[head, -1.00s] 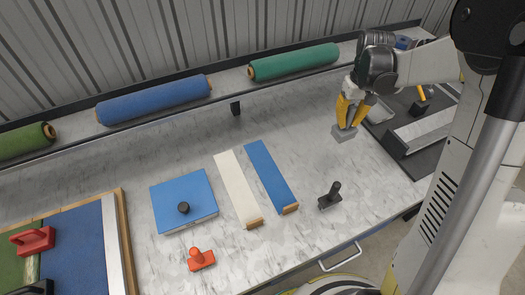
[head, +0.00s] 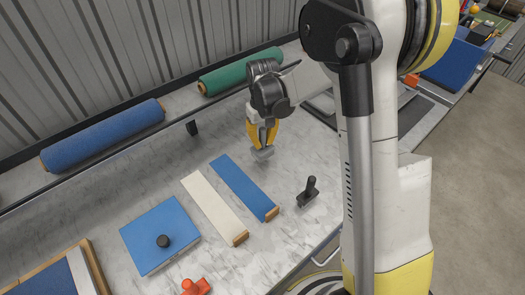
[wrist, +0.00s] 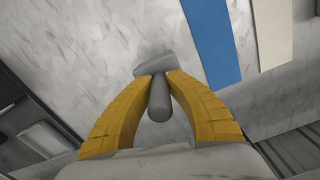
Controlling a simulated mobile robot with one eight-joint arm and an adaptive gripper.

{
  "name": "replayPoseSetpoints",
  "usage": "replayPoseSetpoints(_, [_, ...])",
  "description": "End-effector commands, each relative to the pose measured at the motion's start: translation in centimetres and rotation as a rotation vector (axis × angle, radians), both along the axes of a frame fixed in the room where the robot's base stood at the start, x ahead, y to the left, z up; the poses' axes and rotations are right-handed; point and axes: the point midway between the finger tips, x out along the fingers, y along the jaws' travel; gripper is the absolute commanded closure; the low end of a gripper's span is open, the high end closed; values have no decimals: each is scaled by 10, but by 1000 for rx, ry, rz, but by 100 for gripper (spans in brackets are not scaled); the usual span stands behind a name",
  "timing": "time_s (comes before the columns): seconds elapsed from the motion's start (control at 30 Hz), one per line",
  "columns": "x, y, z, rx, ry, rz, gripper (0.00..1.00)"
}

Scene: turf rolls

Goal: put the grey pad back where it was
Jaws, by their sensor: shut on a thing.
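My gripper (head: 262,143) is shut on the grey pad (head: 263,154), and its yellow fingers hold the pad by its handle. The pad hangs low at the bench, just right of the far end of a blue strip (head: 243,187); I cannot tell whether it touches the top. In the wrist view the pad (wrist: 155,66) shows beyond the fingertips, its rounded grey handle (wrist: 159,100) between the fingers (wrist: 158,82). The blue strip (wrist: 212,42) lies beside it there.
A cream strip (head: 213,208) lies beside the blue one. A black-handled tool (head: 308,192) stands to the right, a blue block (head: 160,235) and orange tool (head: 195,287) to the left. Blue (head: 100,138) and green (head: 240,70) rolls lie on the back shelf. Bare bench surrounds the pad.

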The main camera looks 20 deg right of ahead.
Motion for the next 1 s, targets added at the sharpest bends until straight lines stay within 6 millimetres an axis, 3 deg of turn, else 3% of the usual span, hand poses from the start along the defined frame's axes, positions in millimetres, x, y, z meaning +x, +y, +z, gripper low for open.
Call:
replayPoseSetpoints(0.27, [0,0,-39,0,0,0,100])
replayPoseSetpoints(0.63, [0,0,-43,0,0,0,100])
replayPoseSetpoints(0.67, [0,0,-42,0,0,0,78])
replayPoseSetpoints(0.7, [0,0,-42,0,0,0,65])
replayPoseSetpoints(1.0, [0,0,-41,0,0,0,63])
